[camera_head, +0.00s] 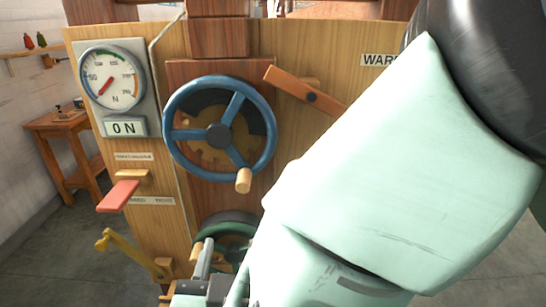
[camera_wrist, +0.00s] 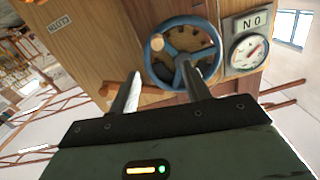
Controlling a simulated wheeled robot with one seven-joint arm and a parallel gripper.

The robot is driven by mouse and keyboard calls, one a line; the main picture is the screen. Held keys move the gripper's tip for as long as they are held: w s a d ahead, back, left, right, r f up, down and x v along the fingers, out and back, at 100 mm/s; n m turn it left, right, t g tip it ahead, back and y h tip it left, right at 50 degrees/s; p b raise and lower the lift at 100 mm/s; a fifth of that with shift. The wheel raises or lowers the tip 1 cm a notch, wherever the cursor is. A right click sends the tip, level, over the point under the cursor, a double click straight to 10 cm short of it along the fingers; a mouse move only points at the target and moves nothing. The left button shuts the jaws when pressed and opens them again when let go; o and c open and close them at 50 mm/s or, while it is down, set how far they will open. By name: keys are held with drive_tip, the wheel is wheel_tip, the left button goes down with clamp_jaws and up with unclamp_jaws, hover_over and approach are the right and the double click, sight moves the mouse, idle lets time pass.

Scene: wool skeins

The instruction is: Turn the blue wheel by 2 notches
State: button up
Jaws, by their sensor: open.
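The blue wheel (camera_head: 187,134) stands upright on the wooden panel in the head view, with three spokes and a grey hub. Its wooden handle knob (camera_head: 243,181) is at the lower right of the rim. A toothed wooden disc shows behind the spokes. My gripper (camera_head: 218,268) is below the wheel, partly hidden by my arm. In the wrist view the picture is turned over; the blue wheel (camera_wrist: 176,53) and its knob (camera_wrist: 157,42) show beyond the open fingers of my gripper (camera_wrist: 160,82). Nothing is between the fingers, and I see no clear contact with the wheel.
An orange wooden lever (camera_head: 290,86) is right of the wheel's top. A red paddle (camera_head: 118,196), a yellow crank (camera_head: 130,252) and a green wheel (camera_head: 232,228) are lower down.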

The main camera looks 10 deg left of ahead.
sight(243, 187)
drive_tip(key=shift+t+h, duration=0.3)
drive_tip(key=p+x, duration=0.6)
drive_tip(key=x, duration=1.1)
drive_tip(key=shift+d+r+p, duration=0.1)
drive_tip(key=shift+r+p, duration=0.05)
drive_tip(key=shift+p, duration=0.2)
clamp_jaws()
